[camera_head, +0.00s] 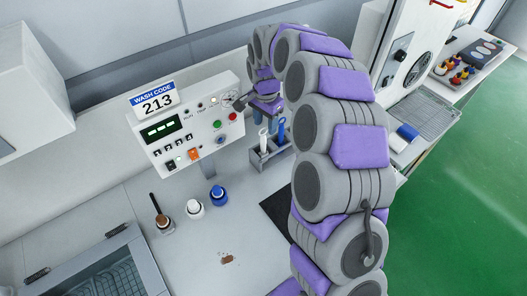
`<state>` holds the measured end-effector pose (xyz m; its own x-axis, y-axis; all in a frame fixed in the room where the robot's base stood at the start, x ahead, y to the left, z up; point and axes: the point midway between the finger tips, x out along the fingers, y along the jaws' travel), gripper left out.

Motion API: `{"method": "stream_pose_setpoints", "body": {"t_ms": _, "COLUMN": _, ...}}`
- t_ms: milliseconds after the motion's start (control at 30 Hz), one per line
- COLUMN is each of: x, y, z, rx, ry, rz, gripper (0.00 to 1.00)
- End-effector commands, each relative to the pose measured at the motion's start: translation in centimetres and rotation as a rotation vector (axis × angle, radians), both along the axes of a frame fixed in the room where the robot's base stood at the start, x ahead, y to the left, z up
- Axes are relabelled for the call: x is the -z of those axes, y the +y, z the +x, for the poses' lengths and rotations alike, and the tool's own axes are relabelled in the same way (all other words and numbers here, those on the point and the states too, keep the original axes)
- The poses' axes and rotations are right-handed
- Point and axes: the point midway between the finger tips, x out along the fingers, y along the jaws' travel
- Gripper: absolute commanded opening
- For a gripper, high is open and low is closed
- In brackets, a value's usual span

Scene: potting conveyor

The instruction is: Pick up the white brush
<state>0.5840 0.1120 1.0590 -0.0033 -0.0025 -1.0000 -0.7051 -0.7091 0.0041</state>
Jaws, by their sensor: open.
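A slim white-handled item (263,137), which looks like the white brush, stands upright in a grey holder (257,165) below the control panel. A blue-handled one (281,131) stands just right of it in the same holder. My gripper (267,112) is at the far end of my grey and purple arm, just above these handles. It is open and appears empty. It is small in the picture, and I cannot tell whether it touches a handle. The lower ends of both items are hidden in the holder.
Left of the holder is a control panel (188,126) with a "WASH CODE 213" sign (155,99). Brown (161,220), white (195,209) and blue (218,196) small items stand on the counter. A metal basin (150,270) is at lower left. My arm hides the counter's right part.

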Motion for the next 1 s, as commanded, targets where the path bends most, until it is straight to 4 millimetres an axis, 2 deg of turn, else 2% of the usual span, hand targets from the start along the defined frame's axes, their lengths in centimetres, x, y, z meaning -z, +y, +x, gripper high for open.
{"method": "stream_pose_setpoints", "body": {"t_ms": 233, "x": 1.4, "y": -0.5, "z": -0.1, "rx": -0.001, "ry": 0.001, "rz": 0.006, "gripper": 0.52}}
{"method": "stream_pose_setpoints", "body": {"t_ms": 500, "x": 5.0, "y": -0.5, "z": -0.2, "rx": -0.002, "ry": -0.001, "rz": 0.006, "gripper": 0.52}}
{"method": "stream_pose_setpoints", "body": {"t_ms": 767, "x": 5.3, "y": -0.1, "z": -0.2, "rx": -0.001, "ry": -0.003, "rz": 0.003, "gripper": 0.52}}
{"method": "stream_pose_setpoints", "body": {"t_ms": 1000, "x": 5.3, "y": -0.3, "z": -0.1, "rx": -0.001, "ry": -0.002, "rz": 0.005, "gripper": 0.30}}
